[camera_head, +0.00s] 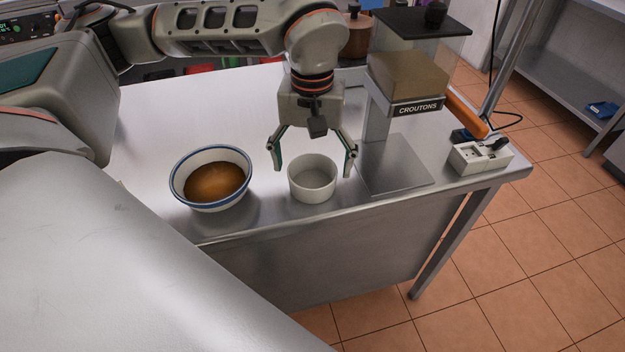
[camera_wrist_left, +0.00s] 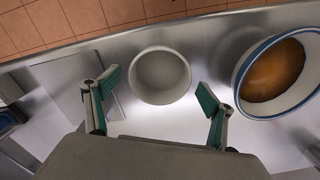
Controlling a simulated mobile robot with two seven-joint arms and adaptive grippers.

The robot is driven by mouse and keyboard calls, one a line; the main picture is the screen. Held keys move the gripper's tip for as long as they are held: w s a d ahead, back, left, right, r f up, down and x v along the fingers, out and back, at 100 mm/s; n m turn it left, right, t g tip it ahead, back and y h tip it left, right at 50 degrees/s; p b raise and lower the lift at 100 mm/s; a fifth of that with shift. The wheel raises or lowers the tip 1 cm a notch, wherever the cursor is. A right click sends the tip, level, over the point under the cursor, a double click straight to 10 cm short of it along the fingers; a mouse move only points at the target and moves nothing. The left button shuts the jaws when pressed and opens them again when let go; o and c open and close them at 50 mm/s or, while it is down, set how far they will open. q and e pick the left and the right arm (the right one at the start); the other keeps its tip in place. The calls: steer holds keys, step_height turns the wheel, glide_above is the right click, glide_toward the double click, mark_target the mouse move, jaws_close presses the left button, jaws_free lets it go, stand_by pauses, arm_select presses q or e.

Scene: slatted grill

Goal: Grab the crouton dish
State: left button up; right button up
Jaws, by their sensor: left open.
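The crouton dish is a small, round, off-white dish (camera_head: 313,190) standing upright on the steel table, and it looks empty. It also shows in the left wrist view (camera_wrist_left: 160,76). My left gripper (camera_head: 314,172) comes down from above with its fingers spread, one to each side of the dish in the head view. In the left wrist view the gripper (camera_wrist_left: 156,108) is open, with the dish just beyond and between its fingertips. Nothing is between the fingers that I can see held. My right gripper is not in view.
A blue-rimmed bowl of brown soup (camera_head: 216,190) stands left of the dish. A dispenser labelled CROUTONS (camera_head: 417,108) stands to the right, its steel base plate (camera_head: 398,165) close to the right finger. A white socket box (camera_head: 480,156) sits at the table's right end. The table's front edge is near.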

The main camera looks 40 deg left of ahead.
mark_target(312, 179)
arm_select(q)
step_height(312, 179, down, 2)
steer(key=shift+f, duration=0.15)
steer(key=c, duration=1.3)
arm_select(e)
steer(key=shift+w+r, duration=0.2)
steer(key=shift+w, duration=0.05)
